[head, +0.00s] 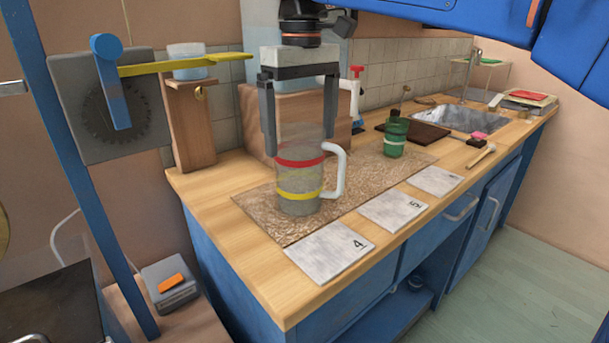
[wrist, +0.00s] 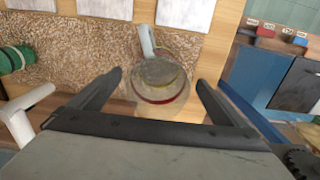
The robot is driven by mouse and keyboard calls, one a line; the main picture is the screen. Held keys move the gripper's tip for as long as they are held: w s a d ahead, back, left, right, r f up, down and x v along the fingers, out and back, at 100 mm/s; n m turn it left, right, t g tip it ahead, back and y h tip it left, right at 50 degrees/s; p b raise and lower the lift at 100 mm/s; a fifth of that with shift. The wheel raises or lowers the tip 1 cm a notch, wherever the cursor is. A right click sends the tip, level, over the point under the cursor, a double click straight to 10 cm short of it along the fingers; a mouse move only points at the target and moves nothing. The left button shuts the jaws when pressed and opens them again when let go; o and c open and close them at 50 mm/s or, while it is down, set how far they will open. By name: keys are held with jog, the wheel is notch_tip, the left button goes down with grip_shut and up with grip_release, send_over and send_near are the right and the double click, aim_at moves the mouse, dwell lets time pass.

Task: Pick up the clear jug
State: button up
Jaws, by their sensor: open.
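The clear jug (head: 299,179) stands upright on a brown textured mat (head: 258,208) on the wooden counter. It has a red band, a yellow band and a white handle on its right side. In the wrist view the jug (wrist: 161,80) is seen from above, its handle pointing up. My gripper (head: 300,150) is open above and around the jug's upper part in the head view. In the wrist view the fingers of my gripper (wrist: 158,82) spread to either side of the jug, with gaps showing. I cannot tell how deep the fingers reach.
A green cup (head: 394,139) stands farther right on the mat. White numbered cards (head: 329,250) lie along the front. A wooden post (head: 190,125) with a small container (head: 187,62) stands left. A sink (head: 468,118) is farther right.

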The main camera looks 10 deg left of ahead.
aim_at(303, 161)
jog(key=shift+f, duration=3.2)
jog(key=c, duration=1.2)
